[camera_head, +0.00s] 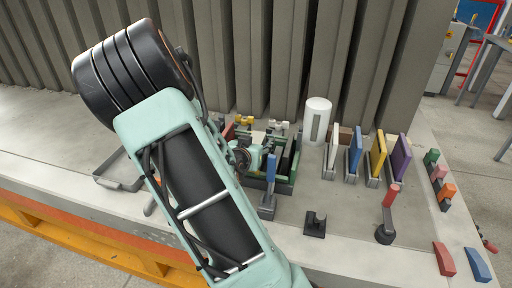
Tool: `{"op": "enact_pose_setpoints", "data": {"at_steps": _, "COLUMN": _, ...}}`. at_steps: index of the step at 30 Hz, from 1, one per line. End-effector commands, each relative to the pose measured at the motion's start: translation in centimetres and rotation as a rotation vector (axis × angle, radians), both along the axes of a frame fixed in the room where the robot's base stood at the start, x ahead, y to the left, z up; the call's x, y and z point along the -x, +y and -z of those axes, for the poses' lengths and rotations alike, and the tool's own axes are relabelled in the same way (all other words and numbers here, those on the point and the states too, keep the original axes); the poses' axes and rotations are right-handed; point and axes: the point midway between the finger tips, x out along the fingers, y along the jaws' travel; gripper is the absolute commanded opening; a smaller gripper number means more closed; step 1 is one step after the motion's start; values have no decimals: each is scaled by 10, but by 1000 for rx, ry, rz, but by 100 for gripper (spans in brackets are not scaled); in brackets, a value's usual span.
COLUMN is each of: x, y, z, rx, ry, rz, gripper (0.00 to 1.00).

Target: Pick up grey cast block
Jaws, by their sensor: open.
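My gripper (262,162) shows small beyond my mint-green forearm, low over a dark green tray-like fixture (283,188). Its fingers are hard to make out against the clutter, and I see nothing held in it. I cannot pick out the grey cast block for certain. A dark grey block with a short knob (315,223) stands alone on the slab, to the right of and nearer than my gripper. Small grey and pale pieces crowd around the fixture, and my arm hides part of that area.
A white cylinder (317,120) stands behind the fixture. Upright blue (355,148), yellow (378,155) and purple (401,158) panels stand right. A ribbed grey wall (285,60) closes the back.

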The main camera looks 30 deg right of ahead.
Motion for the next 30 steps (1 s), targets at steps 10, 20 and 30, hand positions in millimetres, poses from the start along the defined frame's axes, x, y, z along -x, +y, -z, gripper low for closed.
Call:
{"op": "enact_pose_setpoints", "data": {"at_steps": 10, "x": 0, "y": 1, "z": 0, "rx": 0, "ry": 0, "rz": 0, "gripper": 28}}
{"op": "enact_pose_setpoints", "data": {"at_steps": 20, "x": 0, "y": 0, "z": -1, "rx": 1, "ry": -2, "rz": -1, "gripper": 0}}
{"op": "enact_pose_setpoints", "data": {"at_steps": 30, "x": -1, "y": 1, "z": -10, "rx": 0, "ry": -5, "rz": -1, "gripper": 0}}
